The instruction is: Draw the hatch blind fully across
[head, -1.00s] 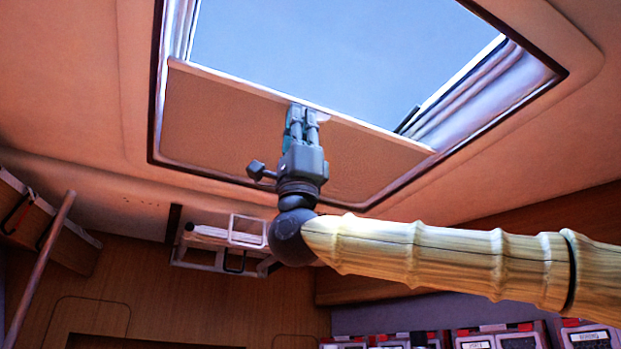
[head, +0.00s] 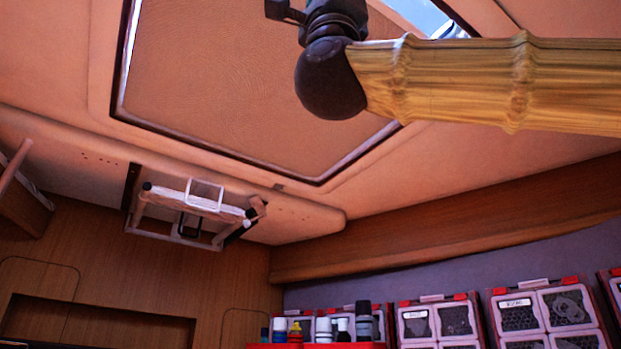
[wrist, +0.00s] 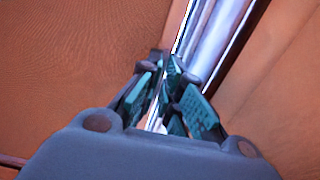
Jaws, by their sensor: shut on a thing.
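The hatch blind (head: 220,70), a tan textured sheet, covers most of the hatch opening in the head view. Its leading edge is cut off at the top there. A small patch of blue sky (head: 424,14) shows beyond my arm. In the wrist view the blind (wrist: 75,55) fills the left side, with a narrow bright strip between its edge and the hatch frame. My gripper (wrist: 170,95) is shut at the blind's leading edge. The fingers hide most of what they grip, which seems to be the blind's pull. In the head view the fingers are out of frame.
The dark hatch frame (head: 225,149) surrounds the blind. A white folded rack (head: 190,212) hangs on the back wall below it. Clear-fronted drawer boxes (head: 437,318) and several bottles (head: 295,330) stand low at the right. The air below the hatch is clear.

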